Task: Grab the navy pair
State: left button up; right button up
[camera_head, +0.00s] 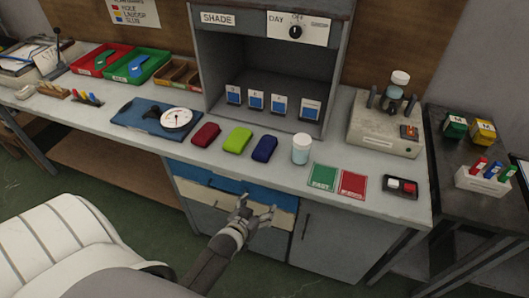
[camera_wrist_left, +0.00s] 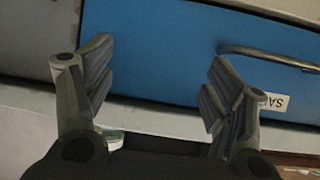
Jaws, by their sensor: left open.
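The navy pair (camera_head: 265,149) is a folded dark blue bundle on the bench top, right of the lime green pair (camera_head: 238,140) and the dark red pair (camera_head: 206,135). My left gripper (camera_head: 257,205) is open and empty. In the head view it appears below the navy pair, in front of the drawers under the bench edge. In the left wrist view, my left gripper (camera_wrist_left: 160,54) has its fingers spread before a blue drawer front (camera_wrist_left: 150,45) with a metal handle and a partly visible label. The navy pair does not show there. My right gripper is not in view.
A white jar (camera_head: 301,149) stands right of the navy pair, then green (camera_head: 323,177) and red (camera_head: 353,184) cards. An open shade booth (camera_head: 207,70) with sample cards stands behind. A dial on a blue board (camera_head: 130,115) lies left. The bench's front edge (camera_head: 225,174) separates gripper and pairs.

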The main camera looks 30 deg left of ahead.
aim_at(263, 148)
pick_arm(q)
jog(key=w+a+r+t, duration=0.1)
jog(key=r, duration=0.2)
jog(key=w+a+r+t+y, duration=0.1)
jog(key=r, duration=0.3)
jog(key=w+a+r+n+t, duration=0.1)
jog(key=a+r, duration=0.1)
jog(key=r, duration=0.2)
jog(key=shift+r+y+b, duration=0.25)
jog(key=shift+y+b, duration=0.05)
jog(key=shift+w+a+t, duration=0.25)
jog(key=shift+t, duration=0.05)
jog(key=x, duration=0.5)
jog(key=shift+w, duration=0.15)
jog(key=shift+w+a+r+p, duration=0.2)
jog(key=shift+w+p, duration=0.2)
jog(key=shift+w, duration=0.1)
jog(key=x, duration=0.3)
jog(key=shift+w+r+p, duration=0.15)
jog(key=shift+w+p, duration=0.05)
jog(key=shift+p, duration=0.1)
jog(key=shift+w+a, duration=0.15)
jog(key=shift+w, duration=0.35)
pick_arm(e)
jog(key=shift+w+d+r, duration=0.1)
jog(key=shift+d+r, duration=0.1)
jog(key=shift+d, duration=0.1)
